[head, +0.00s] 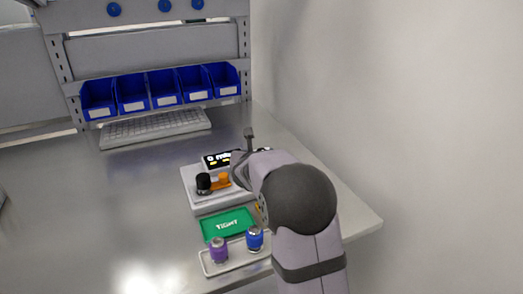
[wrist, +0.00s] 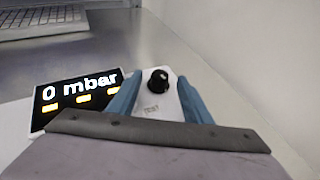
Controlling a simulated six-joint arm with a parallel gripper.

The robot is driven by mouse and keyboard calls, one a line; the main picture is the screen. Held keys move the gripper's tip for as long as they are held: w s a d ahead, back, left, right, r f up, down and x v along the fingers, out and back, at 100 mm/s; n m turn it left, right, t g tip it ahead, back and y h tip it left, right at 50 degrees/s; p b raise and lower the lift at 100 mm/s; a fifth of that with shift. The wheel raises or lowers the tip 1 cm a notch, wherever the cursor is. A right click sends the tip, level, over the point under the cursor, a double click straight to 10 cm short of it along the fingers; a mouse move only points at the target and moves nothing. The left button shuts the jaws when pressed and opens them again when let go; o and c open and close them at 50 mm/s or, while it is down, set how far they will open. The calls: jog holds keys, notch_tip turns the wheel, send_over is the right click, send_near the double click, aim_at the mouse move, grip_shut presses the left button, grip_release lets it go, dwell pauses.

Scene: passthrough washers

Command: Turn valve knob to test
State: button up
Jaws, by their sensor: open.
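In the wrist view a black valve knob (wrist: 158,80) stands on a pale panel (wrist: 155,108) with small print too blurred to read. My gripper (wrist: 160,93) is open, with its two blue fingers on either side of the knob in this view. I cannot tell whether they touch it. The display (wrist: 78,97) to the left reads "0 mbar"; it also shows in the head view (head: 217,160). In the head view my gripper (head: 243,163) is over the right part of the pale tester (head: 207,202), and my arm hides much of that side.
A black cylinder (head: 203,182) and an orange part (head: 223,180) sit on the tester. In front lie a green "TIGHT" plate (head: 228,223) and a tray (head: 236,261) with purple (head: 218,250) and blue (head: 254,238) parts. A keyboard (head: 155,127) and blue bins (head: 163,88) stand behind.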

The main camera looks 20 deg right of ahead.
jog(key=shift+p+x, duration=0.65)
jog(key=shift+x, duration=1.95)
jog(key=shift+f, duration=0.1)
jog(key=c, duration=1.1)
jog(key=shift+o, duration=0.2)
